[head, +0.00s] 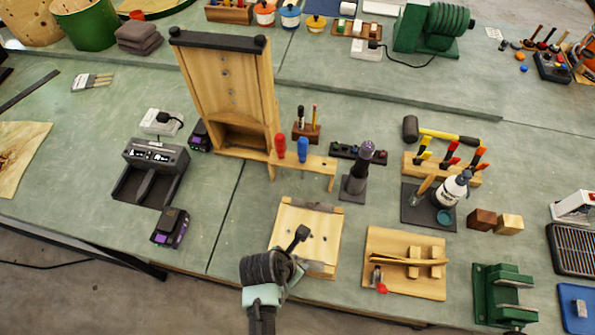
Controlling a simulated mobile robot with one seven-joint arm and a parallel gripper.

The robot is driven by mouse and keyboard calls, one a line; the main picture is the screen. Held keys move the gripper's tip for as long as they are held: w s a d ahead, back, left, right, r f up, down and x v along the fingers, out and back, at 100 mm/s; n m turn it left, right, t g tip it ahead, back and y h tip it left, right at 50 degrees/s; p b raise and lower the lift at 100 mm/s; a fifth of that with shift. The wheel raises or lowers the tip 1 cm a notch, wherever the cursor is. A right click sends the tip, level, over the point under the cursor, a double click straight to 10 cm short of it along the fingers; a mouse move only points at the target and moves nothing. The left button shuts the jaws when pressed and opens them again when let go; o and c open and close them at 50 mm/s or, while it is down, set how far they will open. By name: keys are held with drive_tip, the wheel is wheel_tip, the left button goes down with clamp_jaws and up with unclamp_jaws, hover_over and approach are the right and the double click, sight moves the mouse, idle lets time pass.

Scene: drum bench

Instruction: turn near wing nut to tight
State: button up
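A light wooden board (287,222) lies flat at the front middle of the bench, with a dark strip along its far edge and several small dark fittings on it. I cannot make out a wing nut's wings among them at this size. My gripper (301,234) reaches over the board's front left part from the near edge. Its dark end covers part of the board, and whether it touches a fitting is unclear. I cannot see whether the fingers are apart or closed. The board's near left corner is hidden behind my arm.
A wooden jig (422,286) with a bent strip and red knob lies right of the board. A tall wooden frame (227,85) stands behind left. A dark stand (354,187) with a purple-grey tool is behind right. Bare bench lies left of the board.

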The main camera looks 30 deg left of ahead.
clamp_jaws()
drive_tip(key=shift+m, duration=0.4)
idle(0.4)
